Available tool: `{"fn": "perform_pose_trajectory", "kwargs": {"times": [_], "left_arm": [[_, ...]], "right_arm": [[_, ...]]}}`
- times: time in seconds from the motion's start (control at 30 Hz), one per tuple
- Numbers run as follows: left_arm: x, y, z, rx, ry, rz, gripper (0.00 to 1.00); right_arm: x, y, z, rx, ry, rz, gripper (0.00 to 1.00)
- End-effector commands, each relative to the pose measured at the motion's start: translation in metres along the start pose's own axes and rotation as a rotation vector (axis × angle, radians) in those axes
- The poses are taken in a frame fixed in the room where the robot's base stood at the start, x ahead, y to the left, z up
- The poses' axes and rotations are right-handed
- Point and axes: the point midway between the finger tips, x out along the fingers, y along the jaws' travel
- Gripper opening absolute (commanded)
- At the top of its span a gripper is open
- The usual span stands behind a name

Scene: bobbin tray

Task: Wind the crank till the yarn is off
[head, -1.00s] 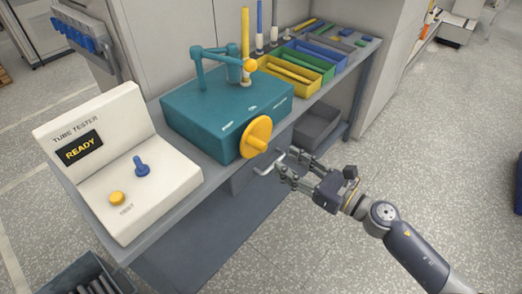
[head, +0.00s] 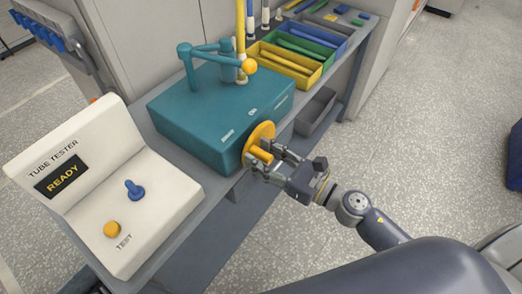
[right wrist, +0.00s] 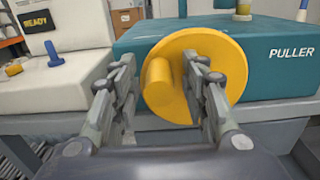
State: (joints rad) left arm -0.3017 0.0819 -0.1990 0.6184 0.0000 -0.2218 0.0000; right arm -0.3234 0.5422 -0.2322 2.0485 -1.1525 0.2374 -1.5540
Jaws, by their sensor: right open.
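The teal puller box (head: 215,112) sits on the bench with a yellow crank disc (head: 262,133) on its front. A yellow peg handle (head: 260,154) sticks out of the disc. My right gripper (head: 260,162) is open at the handle. In the right wrist view the handle (right wrist: 158,84) stands between my open fingers (right wrist: 165,85), nearer the left finger. The disc (right wrist: 181,48) fills the space behind them. A tall yellow tube (head: 240,30) stands behind the box by the teal arm (head: 205,49). I cannot make out loose yarn. My left gripper is not in view.
The white tube tester (head: 110,180) with a READY screen (head: 62,177) stands left of the box. Colored trays (head: 290,65) of tubes lie at the back right. A grey bin (head: 316,112) is below the bench edge. Floor is open to the right.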

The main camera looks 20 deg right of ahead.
Motion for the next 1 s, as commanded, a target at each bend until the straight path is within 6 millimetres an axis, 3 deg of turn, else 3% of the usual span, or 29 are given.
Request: {"fn": "perform_pose_trajectory", "kwargs": {"times": [0.1, 0.27, 0.3, 0.63, 1.0], "left_arm": [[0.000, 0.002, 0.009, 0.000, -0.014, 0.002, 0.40], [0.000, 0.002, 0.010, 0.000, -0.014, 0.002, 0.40], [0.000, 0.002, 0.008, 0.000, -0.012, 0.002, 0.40], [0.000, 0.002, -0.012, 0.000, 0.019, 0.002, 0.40], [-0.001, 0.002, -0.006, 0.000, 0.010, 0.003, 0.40]], "right_arm": [[0.000, 0.000, 0.000, 0.000, 0.000, 0.000, 0.39], [0.000, 0.000, 0.000, 0.000, 0.000, 0.000, 0.03], [0.000, 0.000, 0.000, 0.001, 0.000, 0.000, 0.00], [0.000, -0.001, 0.000, 0.004, 0.000, 0.000, 0.00], [0.000, -0.001, 0.001, 0.018, 0.000, -0.001, 0.00]]}}
